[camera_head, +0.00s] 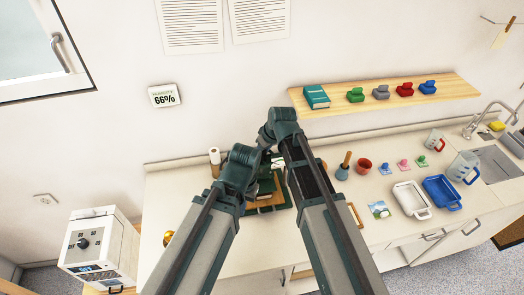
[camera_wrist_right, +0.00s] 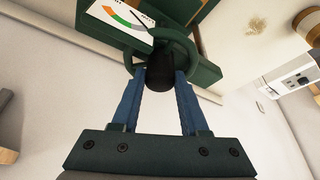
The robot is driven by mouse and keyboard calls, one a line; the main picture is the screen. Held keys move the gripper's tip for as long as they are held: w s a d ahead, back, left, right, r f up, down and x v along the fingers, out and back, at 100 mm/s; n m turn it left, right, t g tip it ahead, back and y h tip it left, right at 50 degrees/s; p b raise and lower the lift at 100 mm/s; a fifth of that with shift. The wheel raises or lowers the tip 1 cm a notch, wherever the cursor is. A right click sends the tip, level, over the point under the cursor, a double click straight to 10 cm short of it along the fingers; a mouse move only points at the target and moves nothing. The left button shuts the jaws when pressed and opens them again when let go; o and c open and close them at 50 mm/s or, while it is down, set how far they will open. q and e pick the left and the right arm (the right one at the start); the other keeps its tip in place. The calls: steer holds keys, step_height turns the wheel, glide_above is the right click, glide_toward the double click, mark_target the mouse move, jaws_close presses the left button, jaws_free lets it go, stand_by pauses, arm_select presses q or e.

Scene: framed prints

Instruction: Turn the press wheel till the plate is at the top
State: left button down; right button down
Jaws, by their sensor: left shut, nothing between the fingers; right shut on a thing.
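The green press (camera_head: 266,190) stands on the counter, mostly hidden behind my two arms in the head view. In the right wrist view, its green wheel (camera_wrist_right: 187,43) shows in front of a white gauge (camera_wrist_right: 120,22) with green and orange bands. My right gripper (camera_wrist_right: 158,80) is shut on the wheel's black handle (camera_wrist_right: 160,72), its blue fingers on either side. My left gripper (camera_head: 266,158) is close to the press, small and partly hidden by the arms; it is shut and empty. I cannot make out the plate's height.
On the counter (camera_head: 335,232), to the right, are a blue tool holder (camera_head: 343,167), a red pot (camera_head: 364,166), a white tray (camera_head: 408,197) and a blue tray (camera_head: 441,190). A shelf (camera_head: 455,88) is above. A white machine (camera_head: 98,248) stands lower left.

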steer(key=shift+d+n+g+y, duration=0.1)
steer(key=shift+n+g+y, duration=0.25)
steer(key=shift+n, duration=0.75)
steer(key=shift+c, duration=2.1)
jaws_free()
steer(key=shift+r, duration=0.1)
steer(key=p+v, duration=1.2)
steer(key=v, duration=0.1)
steer(key=shift+r+p, duration=0.3)
steer(key=shift+p, duration=0.1)
